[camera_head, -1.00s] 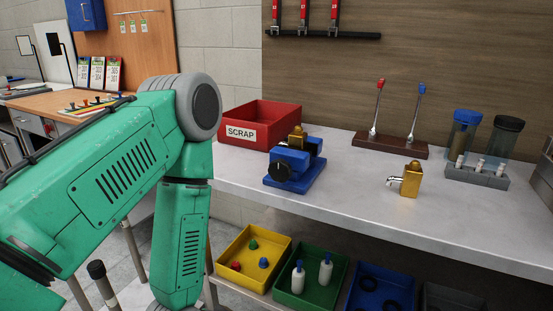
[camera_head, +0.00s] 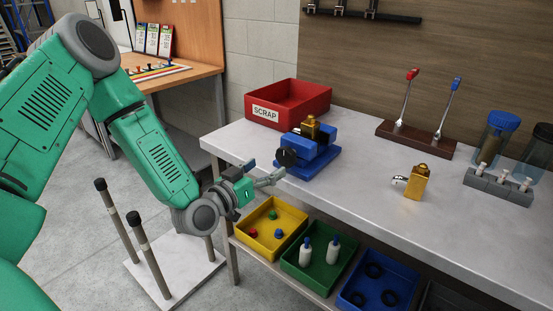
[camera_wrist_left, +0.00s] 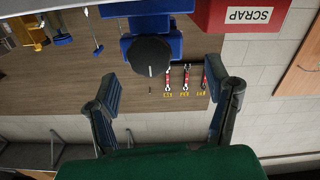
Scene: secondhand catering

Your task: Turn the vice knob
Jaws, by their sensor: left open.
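The blue vice (camera_head: 318,160) sits on the bench near its left front corner, with a brass fitting (camera_head: 311,130) held upright in its jaws. Its round black knob (camera_head: 286,157) faces my left gripper. My left gripper (camera_head: 266,170) is open and empty, with its fingers pointing at the knob from the bench's front side. In the left wrist view, the knob (camera_wrist_left: 150,57) shows ahead, between the directions of the two spread fingers (camera_wrist_left: 164,88) and apart from them. A pale mark shows on the knob's face there. My right gripper is not in view.
A red SCRAP bin (camera_head: 300,97) stands behind the vice. Another brass fitting (camera_head: 417,184) stands to the right, with a two-lever stand (camera_head: 410,139) behind it. Yellow (camera_head: 265,245), green (camera_head: 300,273) and blue (camera_head: 350,299) bins sit on the shelf below the bench.

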